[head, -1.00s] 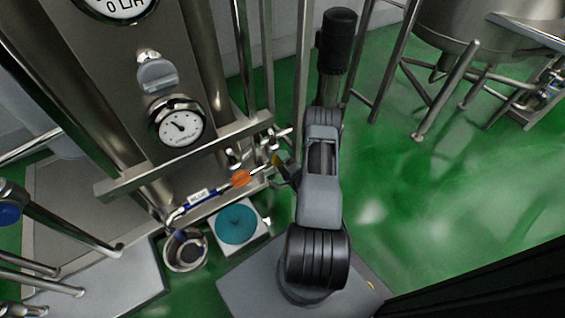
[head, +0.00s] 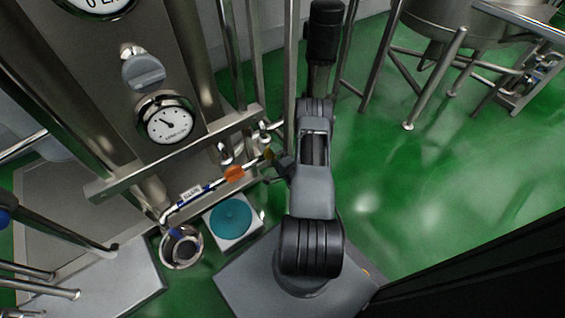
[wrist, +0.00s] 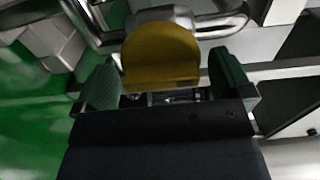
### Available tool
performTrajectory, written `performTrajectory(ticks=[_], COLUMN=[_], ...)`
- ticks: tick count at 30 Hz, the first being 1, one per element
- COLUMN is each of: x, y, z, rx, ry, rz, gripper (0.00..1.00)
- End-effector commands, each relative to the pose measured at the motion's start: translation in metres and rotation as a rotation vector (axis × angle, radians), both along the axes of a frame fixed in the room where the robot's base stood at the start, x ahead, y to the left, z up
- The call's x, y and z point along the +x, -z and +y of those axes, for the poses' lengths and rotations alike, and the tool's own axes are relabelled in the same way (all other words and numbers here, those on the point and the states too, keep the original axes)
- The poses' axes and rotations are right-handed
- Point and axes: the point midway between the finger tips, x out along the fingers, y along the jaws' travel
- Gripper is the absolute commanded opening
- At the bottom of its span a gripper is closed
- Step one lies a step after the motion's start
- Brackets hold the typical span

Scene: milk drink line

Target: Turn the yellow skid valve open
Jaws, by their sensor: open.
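The yellow valve handle (wrist: 160,55) is a flat, round-topped piece in the wrist view, in front of a steel pipe. My gripper (wrist: 165,85) is open, with one dark finger on each side of the handle. A gap shows between the handle and the right finger; the left finger is very close to the handle, and I cannot tell if it touches. In the head view the yellow handle (head: 268,154) is a small patch at the end of the skid's low pipe. My gripper (head: 277,168) is beside it, partly hidden by my arm.
An orange handle (head: 233,173) and a blue labelled pipe section (head: 190,194) lie left of the yellow one. A steel bucket (head: 182,247) and a teal disc on a white box (head: 231,219) stand below. Skid rails (head: 180,150) run close above. Green floor (head: 420,190) is open at right.

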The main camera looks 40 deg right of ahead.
Motion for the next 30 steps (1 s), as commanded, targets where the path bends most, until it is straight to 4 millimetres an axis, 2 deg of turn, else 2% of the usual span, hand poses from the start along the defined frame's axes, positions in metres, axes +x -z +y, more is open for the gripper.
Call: performTrajectory(ticks=[5,12,18,24,30], x=[-0.028,-0.079,-0.112,-0.129,-0.133], y=[-0.002,-0.002,-0.002,-0.001,0.0], z=[0.001,0.003,0.005,0.007,0.007], rx=[0.005,0.004,0.002,0.001,0.0], ry=[0.007,0.009,0.007,0.005,0.002], rz=[0.003,0.003,0.001,0.001,0.0], gripper=[0.98,0.98,0.98,0.98,0.98])
